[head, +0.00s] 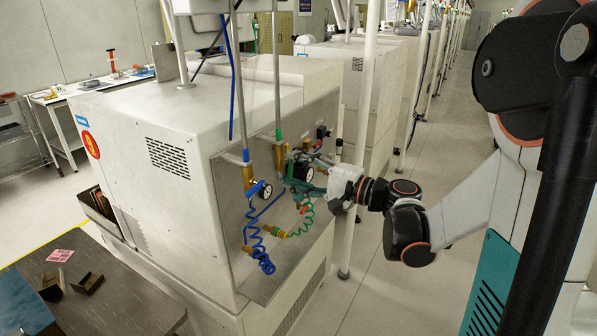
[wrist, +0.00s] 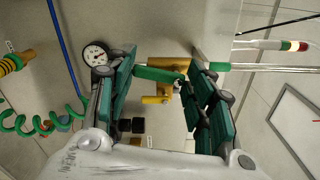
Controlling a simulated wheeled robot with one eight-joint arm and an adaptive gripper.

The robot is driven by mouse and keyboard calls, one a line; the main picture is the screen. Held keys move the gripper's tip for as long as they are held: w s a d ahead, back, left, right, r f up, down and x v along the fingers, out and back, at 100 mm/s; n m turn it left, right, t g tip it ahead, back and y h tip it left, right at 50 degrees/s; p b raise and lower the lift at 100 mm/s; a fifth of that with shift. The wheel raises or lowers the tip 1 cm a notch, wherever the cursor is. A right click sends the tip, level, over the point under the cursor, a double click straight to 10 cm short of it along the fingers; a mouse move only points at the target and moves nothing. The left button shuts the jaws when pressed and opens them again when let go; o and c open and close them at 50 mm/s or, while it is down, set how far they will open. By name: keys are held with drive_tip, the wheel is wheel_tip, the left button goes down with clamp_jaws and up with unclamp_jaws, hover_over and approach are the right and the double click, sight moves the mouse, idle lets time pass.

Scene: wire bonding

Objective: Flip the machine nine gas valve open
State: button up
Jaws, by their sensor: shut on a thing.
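Machine nine is the pale cabinet (head: 165,130) in the head view, with a red round "9" badge (head: 90,145) on its side. Its gas valve has a green handle (wrist: 158,74) and a brass body (wrist: 155,99) in the wrist view. My gripper (wrist: 160,68) reaches the panel with its two dark green fingers on either side of the handle, shut on it. The handle lies crosswise between the fingers. In the head view my gripper (head: 298,172) is at the panel's fittings and hides most of the valve.
A pressure gauge (wrist: 97,53) sits close beside the left finger in the wrist view. A coiled blue hose (head: 257,245) and a coiled green hose (head: 305,222) hang near my gripper. A white pole (head: 363,120) stands close behind my wrist. The aisle floor (head: 450,130) is clear.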

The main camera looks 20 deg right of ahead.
drive_tip(key=shift+w+d+f+n, duration=0.1)
drive_tip(key=shift+n, duration=0.6)
drive_tip(key=shift+w+d+n, duration=0.1)
drive_tip(key=shift+n, duration=0.6)
drive_tip(key=o, duration=1.1)
drive_tip(key=shift+c, duration=0.2)
drive_tip(key=shift+s, duration=0.1)
drive_tip(key=v, duration=1.2)
